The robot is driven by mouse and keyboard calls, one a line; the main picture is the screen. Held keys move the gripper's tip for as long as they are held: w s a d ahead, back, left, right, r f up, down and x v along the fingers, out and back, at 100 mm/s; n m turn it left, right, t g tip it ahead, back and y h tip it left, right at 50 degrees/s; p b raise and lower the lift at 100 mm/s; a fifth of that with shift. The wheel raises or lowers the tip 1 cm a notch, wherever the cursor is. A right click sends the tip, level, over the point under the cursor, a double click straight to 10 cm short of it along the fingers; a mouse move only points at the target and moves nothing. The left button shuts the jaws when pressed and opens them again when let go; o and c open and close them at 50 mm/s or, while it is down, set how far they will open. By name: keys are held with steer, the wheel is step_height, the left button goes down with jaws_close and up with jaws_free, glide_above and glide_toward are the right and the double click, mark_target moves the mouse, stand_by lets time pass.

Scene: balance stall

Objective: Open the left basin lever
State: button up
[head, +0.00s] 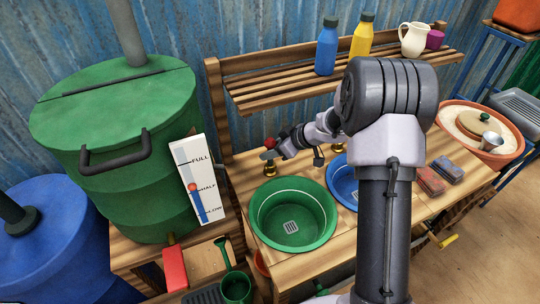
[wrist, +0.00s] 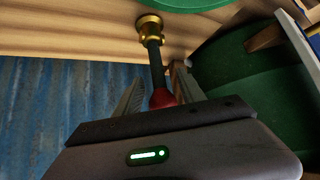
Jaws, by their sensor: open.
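The left basin is green (head: 268,224) and is set in the wooden counter. Behind it stands a small brass tap (head: 270,168); its lever's red knob (head: 269,143) shows at my gripper (head: 279,150). In the wrist view the lever is a dark rod with a red knob (wrist: 163,97), rising from a brass collar (wrist: 150,27). The knob lies between the two fingers of my open gripper (wrist: 158,75), close to the palm. I cannot tell whether the fingers touch it. In the head view my arm hides part of the counter.
A blue basin (head: 338,180) sits to the right, partly behind my arm. A green barrel (head: 110,150) with a level gauge (head: 200,180) stands left. A shelf (head: 290,95) with bottles and a jug is above.

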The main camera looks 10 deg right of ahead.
steer(key=shift+w+a+f, duration=0.3)
jaws_close()
steer(key=shift+w+r, duration=0.2)
steer(key=shift+r, duration=0.05)
stand_by(1.1)
